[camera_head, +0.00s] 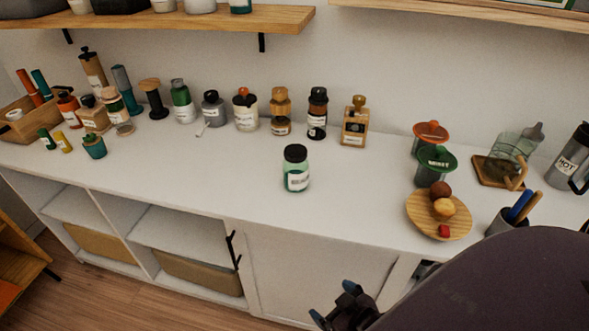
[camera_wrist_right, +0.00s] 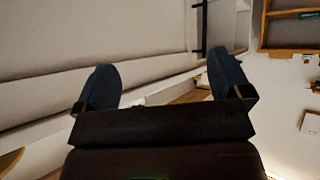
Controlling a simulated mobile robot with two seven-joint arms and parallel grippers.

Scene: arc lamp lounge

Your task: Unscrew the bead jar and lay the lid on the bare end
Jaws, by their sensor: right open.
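The bead jar (camera_head: 297,177) stands upright on the white counter, near its front middle. It is green-tinted glass with a white label, and its black lid (camera_head: 295,153) sits on top. My right gripper (camera_head: 333,300) is low in front of the counter, below and right of the jar, well apart from it. In the right wrist view its two blue fingertips (camera_wrist_right: 164,85) are spread wide with nothing between them. My left gripper is in neither view.
Bottles and jars line the back of the white counter (camera_head: 225,168). A wooden plate (camera_head: 415,213) with small round items, a green-topped cup (camera_head: 436,160) and a pen cup (camera_head: 497,222) stand at right. Wooden shelves (camera_head: 200,20) hang above.

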